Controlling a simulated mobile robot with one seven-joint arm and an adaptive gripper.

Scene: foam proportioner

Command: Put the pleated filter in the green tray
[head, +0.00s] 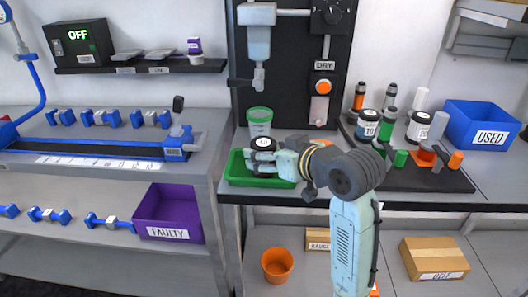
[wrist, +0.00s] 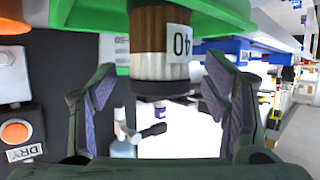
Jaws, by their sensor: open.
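The pleated filter (wrist: 162,45) is in the wrist view, which is upside down: a brown ribbed body, a pale band with a label reading 40, and a black cap. In the head view its black-and-white top (head: 264,143) shows at the green tray (head: 236,170). It looks upright at the tray; its lower end is out of the wrist view and hidden by my gripper in the head view. The tray's green wall (wrist: 90,32) also shows in the wrist view. My gripper (head: 264,160) is open, its fingers (wrist: 155,98) apart on either side of the filter's line, with gaps showing.
At right are a dark rack (head: 425,180) of bottles and parts and a blue USED bin (head: 483,124). A purple FAULTY bin (head: 168,213) sits lower left.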

